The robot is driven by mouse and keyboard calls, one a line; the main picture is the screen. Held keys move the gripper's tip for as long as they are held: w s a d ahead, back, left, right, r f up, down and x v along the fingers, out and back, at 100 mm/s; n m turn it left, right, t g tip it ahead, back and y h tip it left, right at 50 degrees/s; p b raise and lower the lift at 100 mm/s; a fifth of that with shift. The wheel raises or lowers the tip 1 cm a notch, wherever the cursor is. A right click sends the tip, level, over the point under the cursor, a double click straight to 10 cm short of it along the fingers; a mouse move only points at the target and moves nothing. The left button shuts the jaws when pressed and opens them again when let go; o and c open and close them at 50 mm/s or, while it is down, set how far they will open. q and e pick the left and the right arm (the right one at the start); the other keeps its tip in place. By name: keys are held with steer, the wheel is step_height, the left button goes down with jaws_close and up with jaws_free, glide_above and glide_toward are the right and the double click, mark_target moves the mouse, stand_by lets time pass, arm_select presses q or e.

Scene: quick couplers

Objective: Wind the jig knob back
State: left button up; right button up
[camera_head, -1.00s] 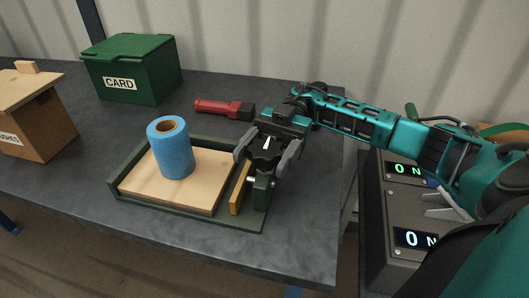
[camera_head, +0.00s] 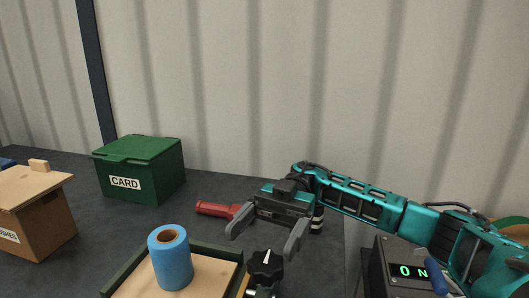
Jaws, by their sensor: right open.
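The jig knob (camera_head: 264,267) is black with a white pointer mark and sits at the right end of the jig. The jig is a dark green frame (camera_head: 128,268) around a pale wooden board (camera_head: 213,274); its near part is cut off by the bottom edge. A blue roll (camera_head: 170,262) stands upright on the board. My right gripper (camera_head: 262,246) is open and empty. Its fingers are spread just beyond and above the knob, apart from it as far as I can tell. My left gripper is not in view.
A red-handled tool (camera_head: 216,209) lies behind the jig, partly hidden by my gripper. A green CARD box (camera_head: 140,170) and a brown box (camera_head: 35,215) stand at left. A grey unit with a green display (camera_head: 410,271) stands at right. The dark bench (camera_head: 100,235) is clear between the boxes and jig.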

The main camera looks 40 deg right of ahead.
mark_target(264, 263)
arm_select(q)
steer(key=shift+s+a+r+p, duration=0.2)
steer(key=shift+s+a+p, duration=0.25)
steer(key=shift+p, duration=0.55)
arm_select(e)
step_height(264, 263, up, 12)
steer(key=shift+r, duration=0.25)
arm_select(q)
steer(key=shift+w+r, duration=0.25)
